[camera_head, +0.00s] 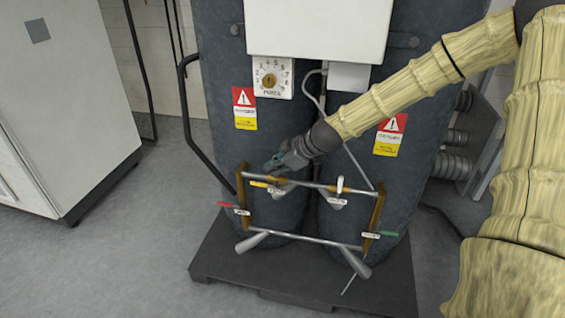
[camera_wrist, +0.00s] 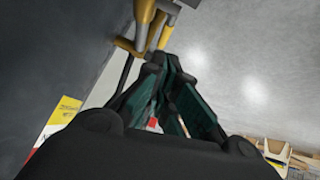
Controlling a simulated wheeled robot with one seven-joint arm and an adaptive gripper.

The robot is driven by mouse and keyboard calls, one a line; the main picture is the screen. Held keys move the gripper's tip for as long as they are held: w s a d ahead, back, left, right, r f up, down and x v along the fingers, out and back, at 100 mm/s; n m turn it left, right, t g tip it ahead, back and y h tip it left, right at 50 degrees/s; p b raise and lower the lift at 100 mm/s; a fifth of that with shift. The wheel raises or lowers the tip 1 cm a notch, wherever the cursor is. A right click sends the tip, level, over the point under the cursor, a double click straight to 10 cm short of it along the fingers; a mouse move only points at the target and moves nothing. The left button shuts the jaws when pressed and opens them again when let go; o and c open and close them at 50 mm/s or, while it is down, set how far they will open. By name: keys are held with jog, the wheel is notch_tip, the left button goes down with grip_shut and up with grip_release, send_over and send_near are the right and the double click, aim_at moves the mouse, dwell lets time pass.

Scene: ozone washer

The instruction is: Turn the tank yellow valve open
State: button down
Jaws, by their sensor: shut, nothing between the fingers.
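The yellow valve handle (camera_head: 262,184) shows in the head view at the upper left of the pipe frame on the dark tanks. It points left along the upper pipe. My gripper (camera_head: 272,168) is just above the yellow handle, its fingers shut and empty. In the wrist view my gripper (camera_wrist: 172,72) has its fingertips close to yellow and brass-coloured valve parts (camera_wrist: 150,25) at the top. I cannot tell whether the fingers touch the handle.
A red handle (camera_head: 228,205) is at the left, a white handle (camera_head: 340,184) at the upper middle and a green handle (camera_head: 389,233) at the right. The tanks (camera_head: 225,115) stand on a dark pallet (camera_head: 230,262). A white cabinet (camera_head: 65,100) stands left, with free floor between.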

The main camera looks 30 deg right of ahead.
jog(key=shift+v, duration=2)
jog(key=shift+r, duration=0.1)
jog(key=s+a+f+m+g+h, duration=0.2)
jog(key=s+a+f+m, duration=0.1)
jog(key=s+f, duration=0.65)
jog(key=s+a+f+m+g+h, duration=0.15)
jog(key=s+a+f, duration=0.25)
jog(key=s+f, duration=0.55)
jog(key=s+a+f+m+g+h, duration=0.15)
jog(key=s+a+f+m, duration=0.35)
jog(key=f, duration=0.8)
jog(key=s+a+f+m+g, duration=0.1)
jog(key=s+f, duration=0.2)
jog(key=s, duration=0.4)
jog(key=s+a+f+g, duration=0.1)
jog(key=s+f, duration=0.1)
jog(key=s, duration=0.6)
notch_tip(320, 180, up, 16)
jog(key=p, duration=1.6)
jog(key=shift+a, duration=0.15)
jog(key=shift+s+f+m, duration=0.1)
jog(key=shift+s+m, duration=0.1)
jog(key=shift+m, duration=0.05)
